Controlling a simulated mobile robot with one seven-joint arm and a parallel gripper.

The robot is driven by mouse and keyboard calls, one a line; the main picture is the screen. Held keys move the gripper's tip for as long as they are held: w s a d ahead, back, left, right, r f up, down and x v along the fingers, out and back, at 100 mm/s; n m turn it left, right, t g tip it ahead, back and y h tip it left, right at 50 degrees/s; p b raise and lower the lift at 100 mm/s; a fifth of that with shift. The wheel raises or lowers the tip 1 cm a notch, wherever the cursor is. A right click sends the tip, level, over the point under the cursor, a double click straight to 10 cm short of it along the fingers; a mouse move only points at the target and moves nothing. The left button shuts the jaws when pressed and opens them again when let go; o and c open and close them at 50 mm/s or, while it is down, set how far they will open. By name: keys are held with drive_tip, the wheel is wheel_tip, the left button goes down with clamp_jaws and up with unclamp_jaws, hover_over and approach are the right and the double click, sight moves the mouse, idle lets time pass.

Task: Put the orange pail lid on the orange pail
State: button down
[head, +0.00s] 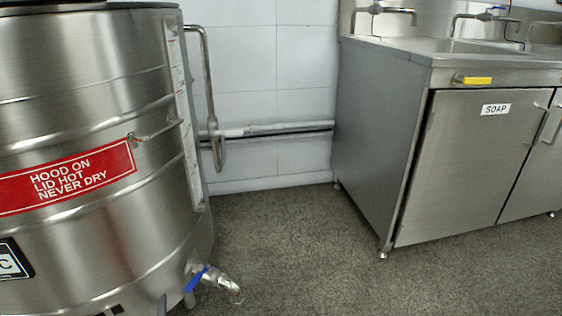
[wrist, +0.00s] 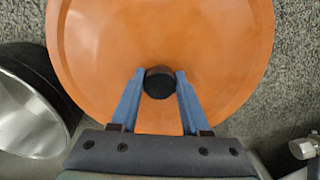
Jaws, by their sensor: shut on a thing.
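The orange pail lid (wrist: 165,35) fills much of the wrist view, a round disc with a short black knob (wrist: 159,82) at its middle. My gripper (wrist: 159,84) is shut on that knob, with one blue finger on each side of it. The lid is seen from above against the speckled floor. How high it is above the floor I cannot tell. The orange pail is not visible in either view. My gripper and the lid do not show in the head view.
A large steel tank (head: 90,110) with a blue-handled tap (head: 212,280) stands at left. A steel sink cabinet (head: 460,160) labelled SOAP stands at right. Floor (head: 290,235) between them is clear. A dark-rimmed metal vessel (wrist: 32,105) is left of the lid in the wrist view.

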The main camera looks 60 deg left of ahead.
drive_tip(key=shift+c, duration=1.5)
unclamp_jaws()
wheel_tip(320, 180, up, 13)
drive_tip(key=p, duration=0.8)
drive_tip(key=shift+p, duration=0.4)
